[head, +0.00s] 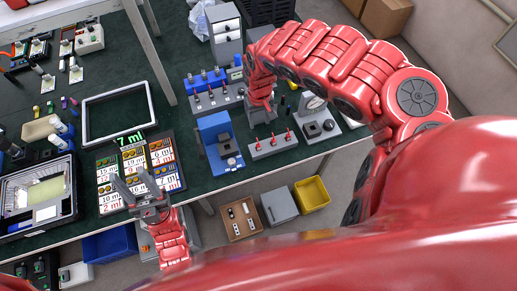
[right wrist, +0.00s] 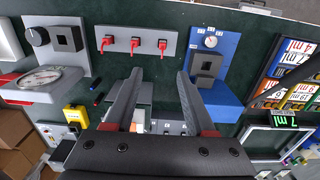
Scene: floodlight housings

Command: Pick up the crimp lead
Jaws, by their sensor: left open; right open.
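I cannot single out a crimp lead with certainty in either view. Small dark and blue pieces (right wrist: 96,90) lie on the green table left of my right gripper in the right wrist view. My right gripper (right wrist: 160,78) is open and empty, with its fingers spread over the table, between the grey strip with red levers (right wrist: 134,42) and other gear. In the head view my right gripper (head: 262,112) hangs near that strip (head: 272,146), its tips hard to make out. My left gripper (head: 134,182) is open and empty above the price-like label board (head: 166,176).
A blue device (head: 217,143) and a grey device with a round dial (head: 320,122) flank the lever strip. Another lever strip (head: 215,100) stands behind. An empty grey frame (head: 84,125) lies at the left. Bins, including a yellow one (head: 311,194), stand below the table edge.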

